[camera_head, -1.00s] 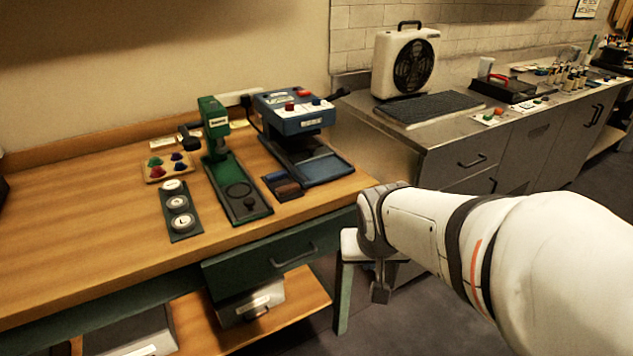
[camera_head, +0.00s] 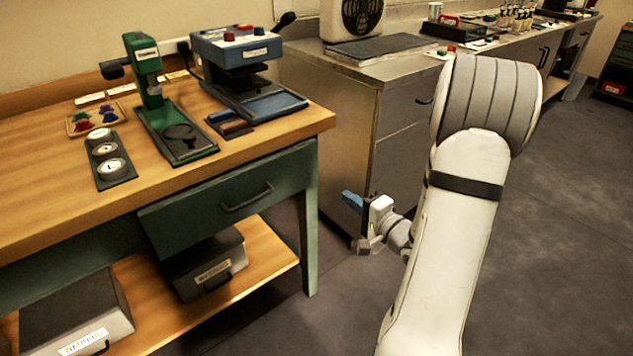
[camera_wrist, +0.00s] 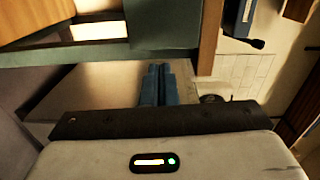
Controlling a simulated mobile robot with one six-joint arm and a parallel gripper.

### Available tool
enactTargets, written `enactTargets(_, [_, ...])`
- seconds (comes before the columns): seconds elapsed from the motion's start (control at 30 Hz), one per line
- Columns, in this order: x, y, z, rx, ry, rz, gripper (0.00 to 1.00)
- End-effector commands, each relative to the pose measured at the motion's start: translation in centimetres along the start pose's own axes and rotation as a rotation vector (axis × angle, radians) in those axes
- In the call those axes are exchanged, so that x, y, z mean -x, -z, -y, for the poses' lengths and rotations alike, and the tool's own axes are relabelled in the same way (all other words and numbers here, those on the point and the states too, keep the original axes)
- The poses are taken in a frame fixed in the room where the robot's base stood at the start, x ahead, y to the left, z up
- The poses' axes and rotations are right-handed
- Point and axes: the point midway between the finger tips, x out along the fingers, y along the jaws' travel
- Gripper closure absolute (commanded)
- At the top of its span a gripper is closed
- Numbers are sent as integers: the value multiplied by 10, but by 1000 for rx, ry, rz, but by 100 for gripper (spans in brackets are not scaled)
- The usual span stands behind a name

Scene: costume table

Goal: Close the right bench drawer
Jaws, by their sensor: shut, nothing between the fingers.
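The right bench drawer (camera_head: 225,205) is a green front with a dark bar handle (camera_head: 247,197), under the right part of the wooden bench top. Its front seems to stand forward of the bench's green front rail; how far I cannot tell. My gripper (camera_head: 349,199) is to the right of the drawer and the bench's front right leg, apart from both, with its blue fingers pointing left. In the wrist view the fingers (camera_wrist: 157,84) are together with nothing between them. Green bench parts show past them there, but I cannot tell which is the drawer.
The green bench leg (camera_head: 308,220) stands between the drawer and my gripper. A metal cabinet (camera_head: 365,125) stands behind my gripper. Grey boxes (camera_head: 207,267) sit on the lower shelf. A blue press (camera_head: 262,100) and a green press (camera_head: 175,140) stand on top. The floor right is clear.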

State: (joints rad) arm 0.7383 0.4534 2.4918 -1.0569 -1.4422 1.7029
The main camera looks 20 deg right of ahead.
Motion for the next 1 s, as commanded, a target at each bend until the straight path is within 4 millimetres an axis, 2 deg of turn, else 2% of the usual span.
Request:
enactTargets(0.17, [-5,-1,-1,-42,33,15,100])
enactTargets(0.27, [-20,-2,-1,-40,33,17,100])
enactTargets(0.7, [-110,-3,2,-37,33,14,100])
enactTargets(0.83, [-126,-2,3,-37,32,13,100])
enactTargets(1.0, [-136,-1,4,-39,31,10,100])
